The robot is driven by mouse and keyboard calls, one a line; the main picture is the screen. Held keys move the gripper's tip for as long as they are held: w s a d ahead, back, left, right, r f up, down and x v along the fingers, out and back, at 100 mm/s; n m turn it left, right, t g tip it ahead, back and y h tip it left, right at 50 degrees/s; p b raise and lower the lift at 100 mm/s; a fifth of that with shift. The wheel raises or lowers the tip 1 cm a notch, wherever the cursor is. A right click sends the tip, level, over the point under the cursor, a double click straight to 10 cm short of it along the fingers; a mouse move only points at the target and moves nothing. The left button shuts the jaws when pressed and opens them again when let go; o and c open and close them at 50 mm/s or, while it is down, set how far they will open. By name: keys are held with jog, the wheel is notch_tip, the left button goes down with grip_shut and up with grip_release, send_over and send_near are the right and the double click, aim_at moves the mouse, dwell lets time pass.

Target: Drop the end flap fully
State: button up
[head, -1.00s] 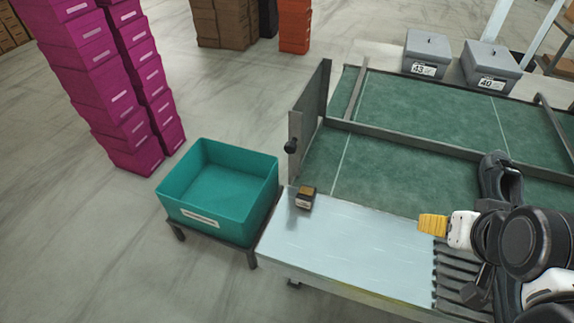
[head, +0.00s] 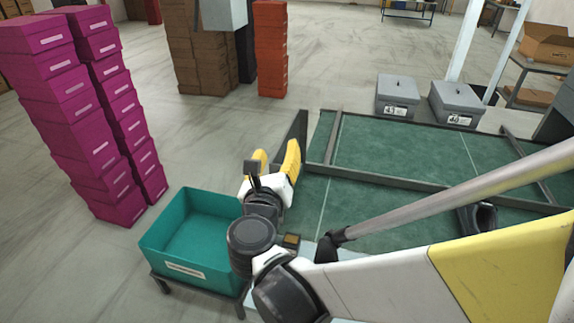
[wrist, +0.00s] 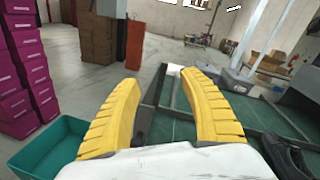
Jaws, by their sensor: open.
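The end flap (head: 300,124) is a dark grey panel standing upright at the left end of the green table (head: 375,145). In the head view my gripper (head: 276,157) covers much of the flap and its black knob. My gripper is open and empty, its yellow fingers pointing up and away beside the flap. In the wrist view the gripper (wrist: 160,80) is spread wide, and part of the dark flap (wrist: 151,103) shows between the fingers. I cannot tell whether a finger touches it.
A teal bin (head: 192,235) stands left of my gripper. A small dark box (head: 291,241) sits on the pale plate by my arm. A black shoe (head: 480,217) lies at the right, partly hidden. Grey boxes (head: 397,92) stand behind the table. Magenta box stacks (head: 75,110) rise at left.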

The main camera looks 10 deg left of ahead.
jog(key=s+a+f+m+g+h, duration=0.1)
jog(key=s+a+f+m+g, duration=0.15)
jog(key=f, duration=0.45)
jog(key=s+a+f+m+g+h, duration=0.1)
jog(key=s+f+m+g, duration=0.1)
jog(key=s+f+m, duration=0.35)
jog(key=shift+n, duration=0.9)
jog(key=b+x, duration=0.1)
jog(key=x, duration=0.3)
jog(key=b+x, duration=0.1)
jog(key=x, duration=0.3)
jog(key=b+x, duration=0.1)
jog(key=x, duration=0.3)
jog(key=shift+w+d+f, duration=0.1)
jog(key=shift+d, duration=0.2)
grip_shut()
